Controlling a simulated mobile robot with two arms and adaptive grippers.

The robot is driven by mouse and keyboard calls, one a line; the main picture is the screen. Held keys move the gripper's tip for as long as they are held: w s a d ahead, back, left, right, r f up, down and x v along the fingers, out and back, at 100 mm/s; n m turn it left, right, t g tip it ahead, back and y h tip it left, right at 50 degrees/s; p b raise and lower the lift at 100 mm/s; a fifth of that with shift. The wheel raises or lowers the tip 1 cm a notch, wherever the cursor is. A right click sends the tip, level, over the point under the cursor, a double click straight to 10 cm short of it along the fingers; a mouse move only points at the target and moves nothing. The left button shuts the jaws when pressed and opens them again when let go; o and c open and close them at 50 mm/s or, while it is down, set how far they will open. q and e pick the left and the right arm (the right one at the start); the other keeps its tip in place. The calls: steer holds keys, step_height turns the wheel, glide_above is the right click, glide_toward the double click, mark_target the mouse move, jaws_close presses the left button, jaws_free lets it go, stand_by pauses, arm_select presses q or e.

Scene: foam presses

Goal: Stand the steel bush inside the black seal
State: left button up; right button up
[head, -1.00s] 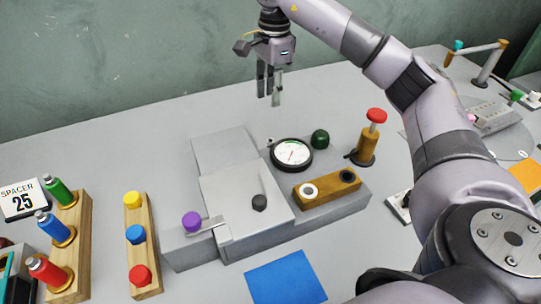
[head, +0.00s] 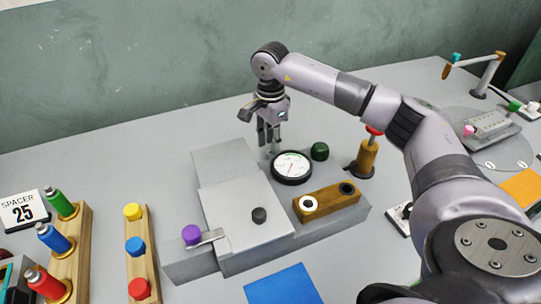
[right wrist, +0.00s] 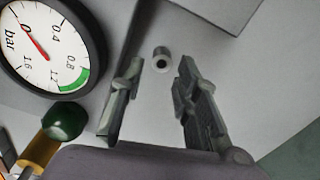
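The steel bush (right wrist: 161,60) is a small grey cylinder with a dark hole, standing on the grey surface in the right wrist view. In the head view it is mostly hidden by my right gripper. My right gripper (head: 269,143) is open and empty, pointing down behind the dial gauge; its fingers (right wrist: 158,85) point toward the bush, one on either side in the picture. A black ring, which looks like the black seal (head: 347,188), sits at the right end of a brown block (head: 328,203). A white ring (head: 308,204) sits at the block's left end. My left gripper is not in view.
The dial gauge (head: 292,167) and a dark green knob (head: 319,151) stand close to my right gripper. The table behind the grey press is clear.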

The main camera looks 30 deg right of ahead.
steer(key=shift+w+d+f+p, duration=0.1)
steer(key=shift+f+p, duration=0.4)
steer(key=shift+f, duration=1.85)
steer(key=shift+c, duration=0.6)
jaws_close()
